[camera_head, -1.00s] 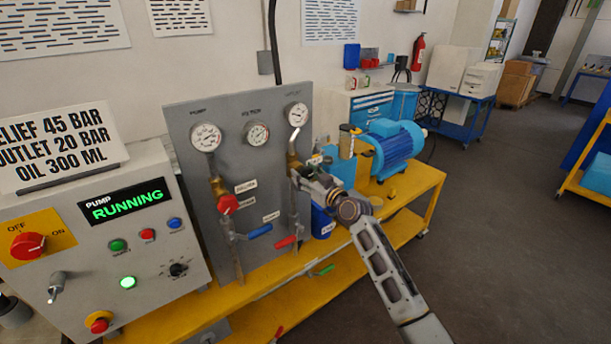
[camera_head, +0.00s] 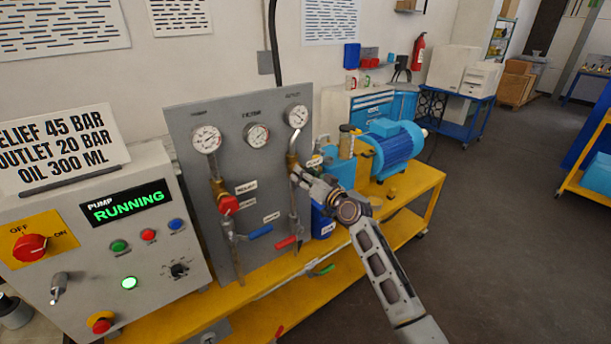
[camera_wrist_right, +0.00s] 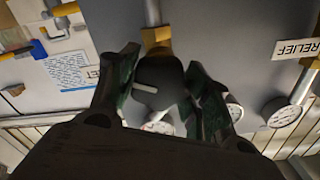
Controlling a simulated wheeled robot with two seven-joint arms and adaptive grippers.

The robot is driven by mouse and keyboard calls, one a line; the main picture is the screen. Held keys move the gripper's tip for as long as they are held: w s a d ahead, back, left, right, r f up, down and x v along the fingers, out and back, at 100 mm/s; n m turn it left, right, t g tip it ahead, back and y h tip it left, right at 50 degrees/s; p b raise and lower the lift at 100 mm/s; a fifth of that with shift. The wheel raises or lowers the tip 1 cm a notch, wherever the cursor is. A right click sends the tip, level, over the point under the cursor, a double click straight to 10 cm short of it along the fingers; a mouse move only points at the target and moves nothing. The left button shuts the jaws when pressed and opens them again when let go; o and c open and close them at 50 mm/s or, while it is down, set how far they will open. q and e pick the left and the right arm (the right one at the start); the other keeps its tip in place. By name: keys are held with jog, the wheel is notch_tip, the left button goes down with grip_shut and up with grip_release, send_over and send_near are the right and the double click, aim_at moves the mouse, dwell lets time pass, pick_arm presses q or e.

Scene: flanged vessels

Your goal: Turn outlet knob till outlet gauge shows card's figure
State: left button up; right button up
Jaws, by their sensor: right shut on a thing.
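The card (camera_head: 60,150) at the left reads relief 45 bar, outlet 20 bar, oil 300 ml. The outlet gauge (camera_head: 297,116) is the rightmost of three on the grey panel (camera_head: 270,190); its needle is too small to read surely. My right gripper (camera_head: 299,172) is at the brass fitting (camera_head: 292,159) below that gauge. In the right wrist view the outlet knob (camera_wrist_right: 158,82) is black with a pale pointer line, and my right gripper's fingers (camera_wrist_right: 162,90) are shut around it. In the head view the knob is hidden. My left gripper is not in view.
The pump gauge (camera_head: 206,139) and filter gauge (camera_head: 256,135) are to the left. A red knob (camera_head: 229,204), a blue lever (camera_head: 260,232) and a red lever (camera_head: 285,243) are close by. A blue motor (camera_head: 393,145) stands right, on the yellow bench (camera_head: 415,188).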

jog(key=m+p, duration=0.1)
jog(key=m, duration=0.2)
jog(key=shift+m, duration=0.3)
jog(key=shift+m+p, duration=0.3)
jog(key=shift+m, duration=1)
jog(key=o, duration=1)
jog(key=shift+o, duration=0.2)
jog(key=shift+d, duration=0.1)
